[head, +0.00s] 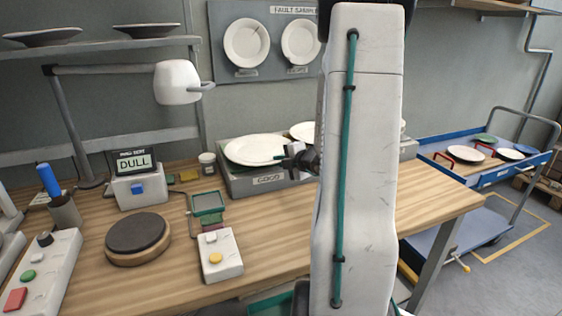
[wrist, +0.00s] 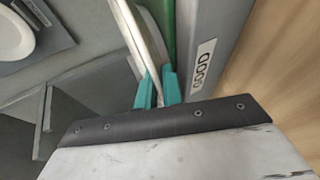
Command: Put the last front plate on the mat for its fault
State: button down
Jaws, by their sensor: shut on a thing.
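A white plate (head: 262,149) lies nearly flat over the grey tray labelled GOOD (head: 238,187). My gripper (head: 287,156) is at the plate's right rim, its teal fingers shut on it. In the wrist view my gripper (wrist: 160,86) pinches the white plate (wrist: 146,40), seen edge-on, beside the tray wall with the GOOD label (wrist: 204,65). I cannot tell whether the plate touches the tray. Another white plate (head: 302,130) is behind, partly hidden by my arm. A small display (head: 135,163) reads DULL. I cannot make out which surface is the mat.
A dark round pad on a wooden base (head: 138,235) and a white box with a yellow button (head: 219,256) stand on the wooden bench. A lamp (head: 178,82) hangs above. A blue cart (head: 478,170) with several dishes stands right.

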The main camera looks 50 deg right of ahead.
jog(key=c, duration=1.5)
grip_release()
jog(key=shift+c, duration=0.2)
